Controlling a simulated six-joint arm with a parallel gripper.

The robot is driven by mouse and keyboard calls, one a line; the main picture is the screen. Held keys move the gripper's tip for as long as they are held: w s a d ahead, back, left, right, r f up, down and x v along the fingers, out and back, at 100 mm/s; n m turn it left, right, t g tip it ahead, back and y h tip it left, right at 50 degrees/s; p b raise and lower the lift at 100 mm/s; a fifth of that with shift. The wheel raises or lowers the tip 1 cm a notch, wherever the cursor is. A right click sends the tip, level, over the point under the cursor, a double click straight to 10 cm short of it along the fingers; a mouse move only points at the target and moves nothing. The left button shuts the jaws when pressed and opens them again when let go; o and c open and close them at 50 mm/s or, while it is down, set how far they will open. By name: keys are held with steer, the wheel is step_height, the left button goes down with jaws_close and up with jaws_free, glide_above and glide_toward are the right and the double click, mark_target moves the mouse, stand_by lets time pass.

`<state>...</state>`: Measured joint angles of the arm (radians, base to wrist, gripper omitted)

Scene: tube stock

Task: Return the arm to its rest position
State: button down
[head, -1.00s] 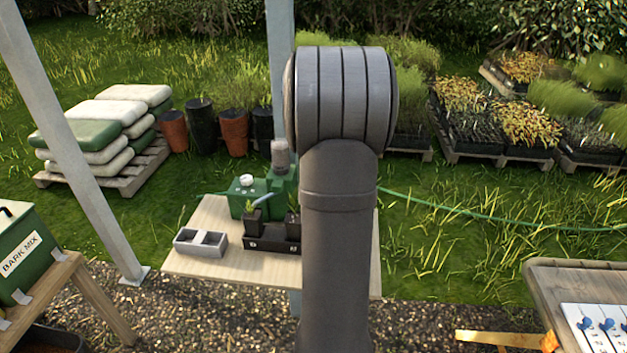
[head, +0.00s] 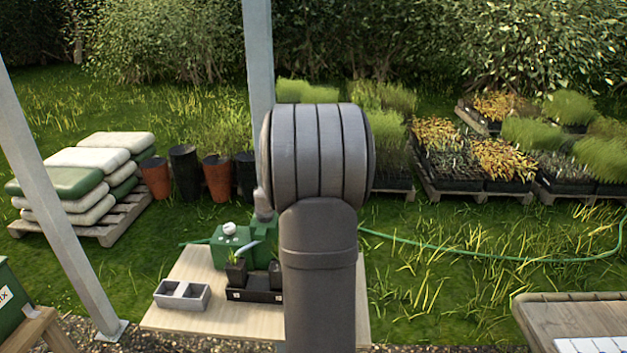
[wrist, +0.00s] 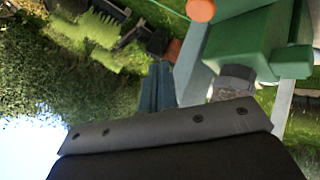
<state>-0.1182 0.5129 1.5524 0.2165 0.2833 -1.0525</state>
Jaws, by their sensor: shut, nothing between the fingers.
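My arm stands upright in the middle of the head view and hides part of the table behind it. My gripper (wrist: 155,127) shows in the wrist view as a dark grey bar with bolts across the lower part. It is shut with nothing held. In the head view the gripper is hidden behind my arm. The wrist view is upside down, with sky at the lower left. A green machine (wrist: 245,45) with an orange round part (wrist: 200,10) is at its upper right, apart from the gripper.
The wooden table (head: 185,318) carries a grey divided tray (head: 182,294), a black tray with potted seedlings (head: 255,290) and a green box (head: 230,246). A metal post (head: 258,60) rises behind my arm; another (head: 50,200) leans at left. A second table (head: 560,312) stands at right.

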steer(key=shift+f, duration=1.45)
step_height(320, 180, up, 7)
steer(key=shift+f, duration=0.15)
